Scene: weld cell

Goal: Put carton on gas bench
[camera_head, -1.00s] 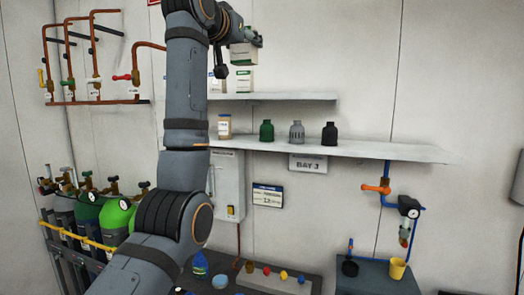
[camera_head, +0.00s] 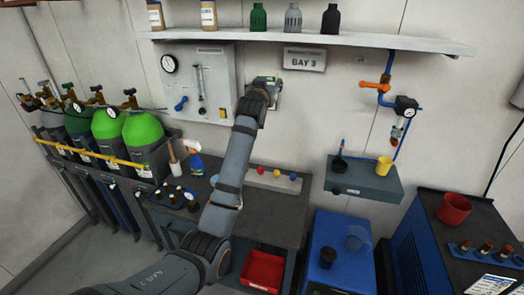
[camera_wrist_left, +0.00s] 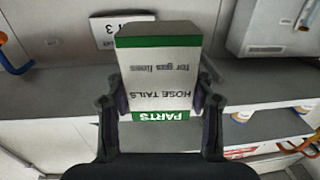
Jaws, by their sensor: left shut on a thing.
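The carton (camera_wrist_left: 160,85) is a white box with green bands, printed "HOSE TAILS" and "PARTS", upside down in the left wrist view. My left gripper (camera_wrist_left: 160,103) is shut on it, one finger on each side. In the head view the carton (camera_head: 274,84) is small and mostly hidden by my left gripper (camera_head: 262,90), in front of the wall below the "BAY 3" sign. The dark gas bench (camera_head: 274,212) stands below, beside the gas cylinders, with the carton well above it. My right gripper is not in view.
A wall shelf (camera_head: 400,40) with bottles is above. On the bench are a spray bottle (camera_head: 196,162), small fittings (camera_head: 180,195) and a strip with coloured knobs (camera_head: 268,180). The bench's front right top looks clear. A small wall ledge (camera_head: 362,182) holds a yellow cup (camera_head: 384,166).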

